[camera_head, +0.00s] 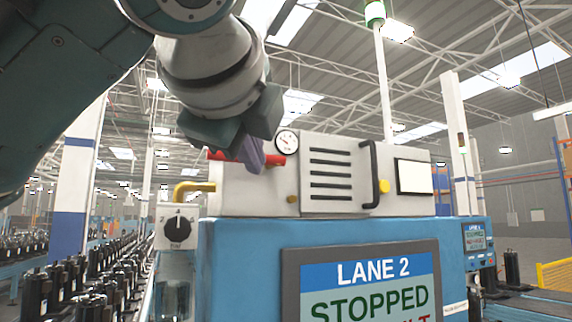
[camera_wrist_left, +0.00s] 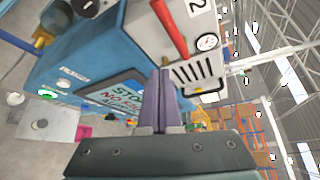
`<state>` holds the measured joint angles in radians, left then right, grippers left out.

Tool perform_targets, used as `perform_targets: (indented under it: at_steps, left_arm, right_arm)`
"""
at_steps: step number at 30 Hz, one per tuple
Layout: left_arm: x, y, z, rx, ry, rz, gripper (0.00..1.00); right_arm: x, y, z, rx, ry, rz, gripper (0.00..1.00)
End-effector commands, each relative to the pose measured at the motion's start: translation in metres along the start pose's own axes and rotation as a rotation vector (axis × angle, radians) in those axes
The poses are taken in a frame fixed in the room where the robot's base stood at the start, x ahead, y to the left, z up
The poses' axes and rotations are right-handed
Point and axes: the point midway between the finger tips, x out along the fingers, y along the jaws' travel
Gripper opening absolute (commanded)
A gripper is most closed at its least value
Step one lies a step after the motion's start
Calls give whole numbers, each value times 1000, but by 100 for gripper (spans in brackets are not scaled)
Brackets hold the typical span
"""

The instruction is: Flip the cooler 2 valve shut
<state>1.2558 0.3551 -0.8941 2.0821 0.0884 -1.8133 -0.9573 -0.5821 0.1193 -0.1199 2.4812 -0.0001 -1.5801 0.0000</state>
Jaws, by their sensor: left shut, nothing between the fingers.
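The red valve handle (camera_head: 275,160) lies roughly level across the front of the pale compressor cabinet (camera_head: 233,192) in the head view; its middle is hidden behind my left gripper. In the left wrist view the red handle (camera_wrist_left: 169,27) shows as a long bar beside a plate marked 2 (camera_wrist_left: 198,4). My left gripper (camera_head: 252,160) is shut and empty, its purple fingertips in front of the handle. In the left wrist view the shut fingertips (camera_wrist_left: 160,72) point toward the handle's end; I cannot tell whether they touch. My right gripper is out of view.
A round gauge (camera_head: 287,141) sits just right of the handle. A black selector knob (camera_head: 179,228) and a yellow pipe (camera_head: 192,188) are at the left. A vertical black bar handle (camera_head: 374,172) is on the cabinet. The LANE 2 screen (camera_head: 362,275) reads STOPPED.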

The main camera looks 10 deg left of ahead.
Motion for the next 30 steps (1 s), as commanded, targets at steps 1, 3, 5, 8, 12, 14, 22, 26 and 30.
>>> perform_targets:
  at_steps: [1, 3, 5, 8, 12, 14, 22, 26, 30]
  left_arm:
    - [-9, -9, -2, 2, 4, -3, 0]
    - [-18, -13, -5, 1, 3, -2, 0]
    - [-23, -15, -7, 1, 2, -1, 0]
    - [-28, -16, -9, 1, 1, 2, 0]
    - [-31, -15, -10, 1, -1, 4, 0]
    - [-31, -15, -10, 1, -1, 4, 0]
    - [-30, -15, -10, 1, -1, 5, 0]
    - [-30, -14, -10, 0, 0, 6, 0]
    - [-26, 2, -18, -51, 35, 43, 0]
  right_arm:
    - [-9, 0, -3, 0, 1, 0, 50]
    - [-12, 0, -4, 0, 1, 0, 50]
    - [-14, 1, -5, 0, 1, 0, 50]
    - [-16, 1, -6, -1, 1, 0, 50]
    - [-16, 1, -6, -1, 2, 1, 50]
    - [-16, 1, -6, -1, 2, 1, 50]
    - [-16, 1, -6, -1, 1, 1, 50]
    - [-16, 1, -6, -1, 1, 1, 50]
    - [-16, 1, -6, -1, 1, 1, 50]
